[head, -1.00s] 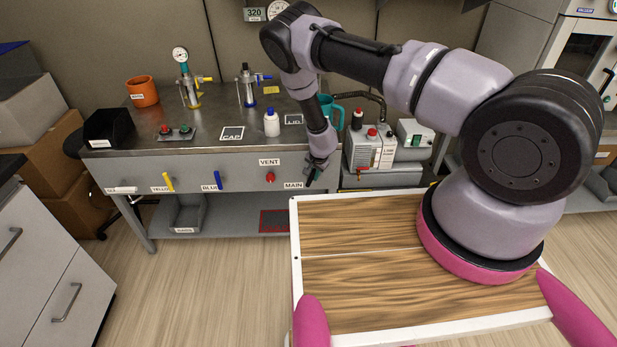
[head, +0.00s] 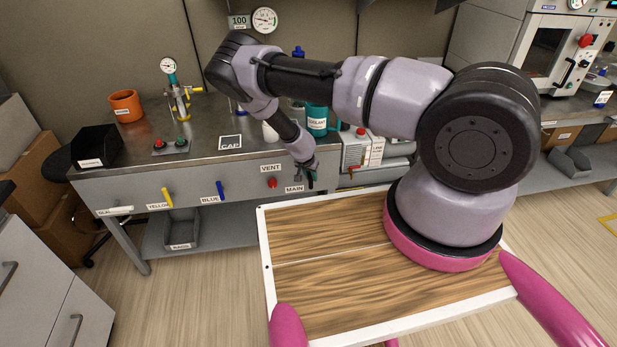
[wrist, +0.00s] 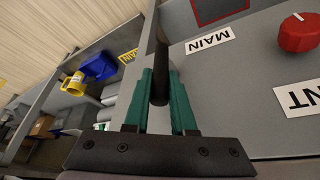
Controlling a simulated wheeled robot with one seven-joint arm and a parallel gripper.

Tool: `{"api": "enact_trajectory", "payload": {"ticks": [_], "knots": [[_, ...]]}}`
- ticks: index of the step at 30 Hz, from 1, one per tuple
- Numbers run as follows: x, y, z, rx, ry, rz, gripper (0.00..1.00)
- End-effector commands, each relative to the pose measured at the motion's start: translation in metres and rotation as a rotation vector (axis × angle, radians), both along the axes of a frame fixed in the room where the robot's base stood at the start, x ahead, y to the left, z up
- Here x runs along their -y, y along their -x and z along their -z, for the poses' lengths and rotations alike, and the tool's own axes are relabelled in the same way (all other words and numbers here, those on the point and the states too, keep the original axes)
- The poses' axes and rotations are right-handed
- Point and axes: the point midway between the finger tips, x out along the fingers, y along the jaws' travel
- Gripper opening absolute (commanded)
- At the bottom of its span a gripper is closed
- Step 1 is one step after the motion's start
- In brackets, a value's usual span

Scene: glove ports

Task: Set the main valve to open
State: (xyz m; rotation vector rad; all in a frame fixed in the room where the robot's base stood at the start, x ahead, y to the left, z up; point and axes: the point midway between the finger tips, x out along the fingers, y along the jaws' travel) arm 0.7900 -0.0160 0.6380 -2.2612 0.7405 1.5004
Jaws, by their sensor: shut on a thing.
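The main valve's black handle (wrist: 160,82) stands between the green fingers of my gripper (wrist: 161,88) in the wrist view. The fingers are shut on it. The MAIN label (wrist: 209,40) is on the grey bench front beside it, upside down in this view. In the head view my gripper (head: 310,178) is at the bench front, just right of the MAIN label (head: 294,189). The handle is largely hidden there by the gripper, and its exact setting is hard to tell.
The red VENT knob (head: 272,183) is left of the gripper, with the blue lever (head: 220,190) and yellow lever (head: 167,197) further left. A display (head: 239,22) reads 100 beside a round gauge (head: 265,20). A teal mug (head: 317,120) stands on the bench above.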

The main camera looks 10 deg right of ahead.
Motion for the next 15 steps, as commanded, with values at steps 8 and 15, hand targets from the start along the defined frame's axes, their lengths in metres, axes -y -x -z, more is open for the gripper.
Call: {"api": "enact_trajectory", "payload": {"ticks": [8,15], "knots": [[-0.0003,0.0004,0.0008,-0.001,0.000,-0.001,0.53],[-0.0008,0.0005,0.0006,-0.001,-0.002,0.000,0.53]]}}
